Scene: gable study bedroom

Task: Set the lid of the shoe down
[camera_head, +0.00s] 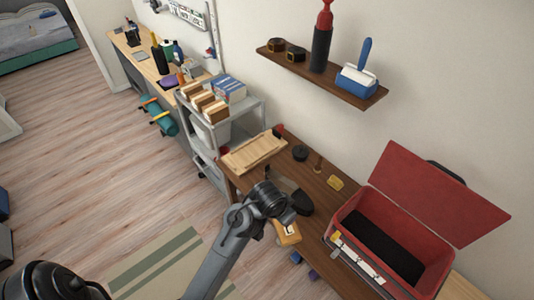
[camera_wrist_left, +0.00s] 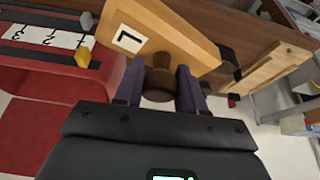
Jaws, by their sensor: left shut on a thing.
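My left gripper (camera_wrist_left: 161,86) is shut on a round brown knob (camera_wrist_left: 159,82) in the left wrist view. The knob is against a light wooden panel (camera_wrist_left: 155,32) with a white label, which looks like the lid. In the head view the lid (camera_head: 287,233) shows as a small orange-tan piece beside my left wrist, near the table's front edge; my arm partly hides it. I cannot tell whether it touches the table. My right gripper is not in view.
An open red toolbox (camera_head: 345,208) stands at the right of the table. Small items, including a dark round tin (camera_head: 300,153) and a yellow block (camera_head: 335,183), lie along the back. A grey shelf cart (camera_head: 245,104) adjoins the left end.

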